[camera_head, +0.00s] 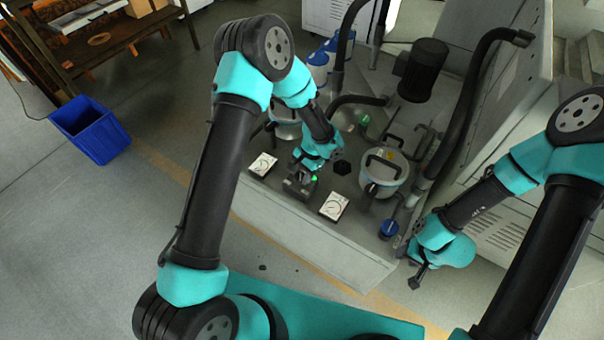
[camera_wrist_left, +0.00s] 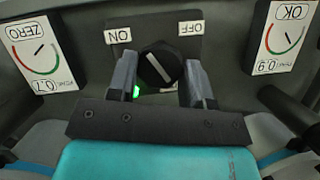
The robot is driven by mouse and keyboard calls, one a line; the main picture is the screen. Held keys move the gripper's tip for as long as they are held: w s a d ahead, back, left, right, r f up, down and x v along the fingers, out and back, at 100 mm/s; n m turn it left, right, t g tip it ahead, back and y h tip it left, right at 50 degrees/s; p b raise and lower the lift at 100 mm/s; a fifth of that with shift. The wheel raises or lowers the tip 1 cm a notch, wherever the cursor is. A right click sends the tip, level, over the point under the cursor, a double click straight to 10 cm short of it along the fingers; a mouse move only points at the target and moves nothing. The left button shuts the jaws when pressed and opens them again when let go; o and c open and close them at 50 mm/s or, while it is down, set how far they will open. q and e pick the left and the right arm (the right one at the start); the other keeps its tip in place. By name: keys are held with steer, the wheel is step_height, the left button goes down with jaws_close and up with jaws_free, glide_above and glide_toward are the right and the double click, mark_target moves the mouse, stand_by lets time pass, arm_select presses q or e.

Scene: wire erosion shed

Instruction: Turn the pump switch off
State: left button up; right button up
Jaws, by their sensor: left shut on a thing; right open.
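The pump switch is a round black knob (camera_wrist_left: 157,65) with a white pointer line, on a dark plate between an ON label (camera_wrist_left: 118,36) and an OFF label (camera_wrist_left: 190,28). The line is slanted, its upper end leaning towards the ON side. A green lamp (camera_wrist_left: 137,92) beside the knob is lit. My left gripper (camera_wrist_left: 158,82) has its fingers on both sides of the knob and is shut on it. In the head view my left gripper (camera_head: 303,178) is at the panel and hides the knob. My right gripper (camera_head: 418,276) is open and empty, low beside the machine.
Two gauges (camera_head: 262,164) (camera_head: 334,206) flank the switch. A lidded canister (camera_head: 384,172), hoses and a black motor (camera_head: 423,70) stand behind and to the right. A blue bin (camera_head: 90,130) stands on the floor at left. Floor in front is mostly clear.

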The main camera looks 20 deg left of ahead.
arm_select(q)
steer(key=shift+c, duration=0.8)
steer(key=shift+m, duration=0.5)
steer(key=m, duration=0.2)
steer(key=m+t+y, duration=0.1)
steer(key=m, duration=0.1)
steer(key=shift+s+d+t, duration=0.1)
steer(key=shift+d+t, duration=0.05)
steer(key=shift+t, duration=0.15)
steer(key=m+t, duration=0.1)
steer(key=m, duration=0.2)
steer(key=m+t+y, duration=0.1)
steer(key=m, duration=0.3)
steer(key=shift+s, duration=0.2)
steer(key=o, duration=0.9)
